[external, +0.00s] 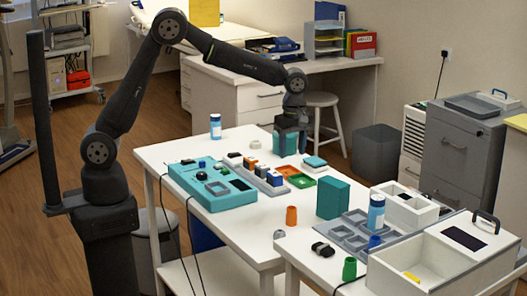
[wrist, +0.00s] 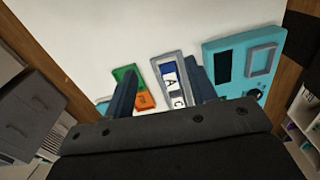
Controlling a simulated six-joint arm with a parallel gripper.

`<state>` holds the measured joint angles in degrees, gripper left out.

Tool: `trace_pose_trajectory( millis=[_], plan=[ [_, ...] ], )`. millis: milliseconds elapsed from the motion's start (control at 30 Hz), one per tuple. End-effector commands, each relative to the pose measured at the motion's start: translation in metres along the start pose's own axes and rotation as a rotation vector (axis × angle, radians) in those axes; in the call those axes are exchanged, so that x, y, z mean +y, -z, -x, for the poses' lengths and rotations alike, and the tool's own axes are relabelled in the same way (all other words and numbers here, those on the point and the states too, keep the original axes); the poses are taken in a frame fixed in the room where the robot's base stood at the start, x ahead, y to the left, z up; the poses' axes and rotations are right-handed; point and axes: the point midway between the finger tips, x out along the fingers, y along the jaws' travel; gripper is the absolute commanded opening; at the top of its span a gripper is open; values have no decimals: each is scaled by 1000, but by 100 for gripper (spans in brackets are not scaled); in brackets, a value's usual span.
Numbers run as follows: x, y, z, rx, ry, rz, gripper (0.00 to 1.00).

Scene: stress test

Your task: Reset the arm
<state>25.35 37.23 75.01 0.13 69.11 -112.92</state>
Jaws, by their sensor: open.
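My arm reaches over the white table (external: 232,222) from its base at the left. No held object shows between the fingers there.
A teal device (external: 205,185), a grey rack of blocks (external: 256,175), a blue-white bottle (external: 215,127), an orange cup (external: 291,215) and a teal box (external: 333,199) stand on the table. At right are an open white bin (external: 405,262) and a grey cabinet (external: 462,155).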

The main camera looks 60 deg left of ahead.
Motion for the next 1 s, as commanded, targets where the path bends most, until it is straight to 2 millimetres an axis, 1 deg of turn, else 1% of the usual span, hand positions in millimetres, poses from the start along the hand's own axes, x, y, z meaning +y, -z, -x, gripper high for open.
trace_pose_trajectory(
  millis=[33,200,400,500,600,1000],
  plan=[
    [2,12,-1,-1,0,2,52],
    [6,44,-4,-3,-2,-11,52],
    [7,73,-7,-6,-4,-23,52],
    [8,82,-7,-6,-5,-27,52],
    [8,86,-8,-7,-5,-30,52],
    [7,87,-8,-6,-5,-32,52]
  ],
)
